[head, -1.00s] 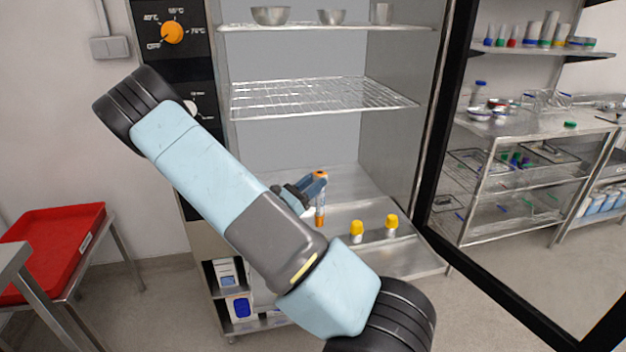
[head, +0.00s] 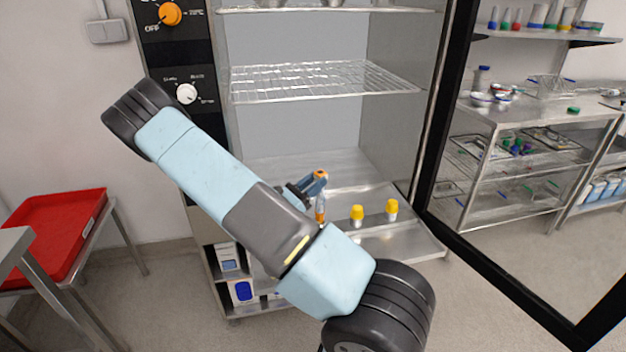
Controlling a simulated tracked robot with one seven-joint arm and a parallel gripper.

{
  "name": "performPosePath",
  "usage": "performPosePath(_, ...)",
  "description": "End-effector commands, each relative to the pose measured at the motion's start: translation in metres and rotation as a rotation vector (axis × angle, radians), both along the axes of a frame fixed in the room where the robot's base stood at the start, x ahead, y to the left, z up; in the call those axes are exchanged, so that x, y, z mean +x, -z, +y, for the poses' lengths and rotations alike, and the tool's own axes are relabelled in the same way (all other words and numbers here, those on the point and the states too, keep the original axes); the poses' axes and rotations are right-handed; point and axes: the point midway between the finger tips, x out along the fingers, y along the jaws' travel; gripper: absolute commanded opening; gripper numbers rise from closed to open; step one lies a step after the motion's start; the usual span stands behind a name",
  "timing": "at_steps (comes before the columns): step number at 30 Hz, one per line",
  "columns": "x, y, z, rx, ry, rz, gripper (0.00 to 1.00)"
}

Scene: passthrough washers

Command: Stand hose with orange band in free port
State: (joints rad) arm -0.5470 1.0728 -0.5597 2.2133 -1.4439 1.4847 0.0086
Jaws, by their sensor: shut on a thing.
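My gripper (head: 318,184) is inside the open cabinet, low over its bottom shelf, and partly hidden behind my own arm. It is shut on an upright hose with an orange band (head: 320,206). The hose's lower end is near the shelf, but I cannot tell whether it stands in a port. Two hoses with yellow bands or caps, one nearer (head: 357,214) and one farther right (head: 392,208), stand on the shelf to the right of the gripper. Any free port is too small or hidden to make out.
A wire rack (head: 320,80) spans the cabinet above the gripper. The glass door (head: 480,200) stands open at right. A red tray (head: 52,235) is on a table at left. The bottom shelf (head: 400,245) is bare around the yellow hoses.

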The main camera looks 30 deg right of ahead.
Motion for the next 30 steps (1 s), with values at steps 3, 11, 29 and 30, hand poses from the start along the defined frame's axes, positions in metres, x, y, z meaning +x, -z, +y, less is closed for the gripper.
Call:
performPosePath(3, 0.0, 0.009, 0.0, 0.006, 0.0, 0.003, 0.0)
performPosePath(11, 0.0, 0.024, 0.0, 0.011, 0.0, 0.007, 0.0)
performPosePath(29, 0.0, 0.032, 0.0, 0.014, -0.002, 0.008, 0.0)
performPosePath(30, 0.0, 0.032, 0.0, 0.014, -0.002, 0.008, 0.0)
